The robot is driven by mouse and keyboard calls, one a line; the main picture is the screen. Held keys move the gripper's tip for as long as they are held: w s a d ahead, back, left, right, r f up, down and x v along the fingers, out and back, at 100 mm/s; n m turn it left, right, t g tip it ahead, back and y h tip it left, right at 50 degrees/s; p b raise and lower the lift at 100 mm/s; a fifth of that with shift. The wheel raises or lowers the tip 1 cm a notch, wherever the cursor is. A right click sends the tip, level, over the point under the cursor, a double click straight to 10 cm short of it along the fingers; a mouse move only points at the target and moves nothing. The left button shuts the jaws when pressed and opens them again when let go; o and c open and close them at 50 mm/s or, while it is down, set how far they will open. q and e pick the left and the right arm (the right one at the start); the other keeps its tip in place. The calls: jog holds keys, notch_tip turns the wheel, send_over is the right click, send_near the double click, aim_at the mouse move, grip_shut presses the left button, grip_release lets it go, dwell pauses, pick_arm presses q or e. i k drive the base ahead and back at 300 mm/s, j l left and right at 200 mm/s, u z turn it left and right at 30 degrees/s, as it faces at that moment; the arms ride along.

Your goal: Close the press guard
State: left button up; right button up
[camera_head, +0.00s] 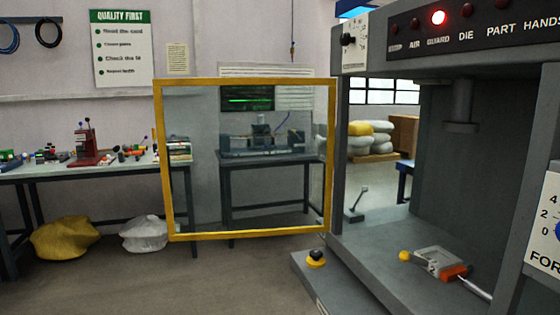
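The press guard (246,83) is a clear panel in a yellow frame. It stands swung out to the left of the press (378,262), hinged near the press's left upright, so the press front is open. Inside the press, a grey and orange fixture with a yellow knob (436,262) sits on the bed. A red lamp (438,17) is lit on the top panel, above or near the word GUARD. Neither of my grippers shows in the head view.
A workbench (60,174) with small parts stands at the left, with yellow and white bags (66,238) on the floor beneath. Another bench with equipment (268,157) shows through the guard. A dark knob on a yellow base (316,258) sits at the press's front left. The floor before the guard is clear.

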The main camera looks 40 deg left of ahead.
aim_at(163, 152)
jog(key=j+z, duration=0.1)
jog(key=j, duration=0.4)
jog(key=k+j+z, duration=0.1)
jog(key=j, duration=0.45)
jog(key=k+j+z, duration=0.1)
jog(key=j, duration=0.4)
jog(key=j+z, duration=0.15)
jog(key=j, duration=0.3)
jog(key=k+j+z, duration=0.2)
jog(key=j, duration=0.25)
jog(key=j+z, duration=0.15)
jog(key=j, duration=0.3)
jog(key=k+j+z, duration=0.15)
jog(key=j, duration=0.3)
jog(key=k+j+z, duration=0.2)
jog(key=j, duration=0.2)
jog(key=j+z, duration=0.15)
jog(key=j, duration=0.25)
jog(key=k+j+z, duration=0.15)
jog(key=j, duration=0.3)
jog(key=j+z, duration=0.2)
jog(key=j, duration=0.25)
jog(key=j+z, duration=0.3)
jog(key=j, duration=0.55)
jog(key=i+j, duration=0.15)
jog(key=j, duration=0.2)
jog(key=i+j+z, duration=0.1)
jog(key=j, duration=0.3)
jog(key=i, duration=0.05)
